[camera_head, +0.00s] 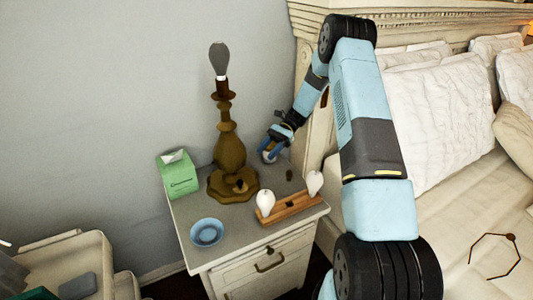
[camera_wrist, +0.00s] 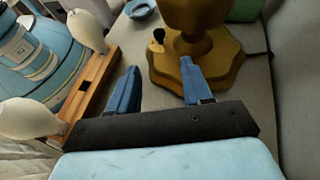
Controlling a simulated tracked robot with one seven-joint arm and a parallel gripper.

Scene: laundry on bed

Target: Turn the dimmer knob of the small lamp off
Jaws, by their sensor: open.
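A bronze-coloured lamp (camera_head: 230,150) with a bare grey bulb (camera_head: 219,62) stands upright on the nightstand, without a shade. A small dark knob (camera_head: 239,185) sits on its scalloped base; in the wrist view the knob (camera_wrist: 158,38) stands on the near side of the base (camera_wrist: 205,62). My gripper (camera_head: 269,150) is just right of the lamp body. In the wrist view its two blue fingers (camera_wrist: 157,88) are spread apart with nothing between them. The knob lies beyond the fingertips, roughly in line with the gap, and a clear space separates them. The knob's setting cannot be read.
A wooden holder (camera_head: 288,209) with two white bulbs (camera_head: 265,202) stands at the nightstand's front right. A blue bowl (camera_head: 207,232) and a green tissue box (camera_head: 178,175) are on the left. The wall (camera_head: 120,110) is behind; the bed (camera_head: 450,220) is right.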

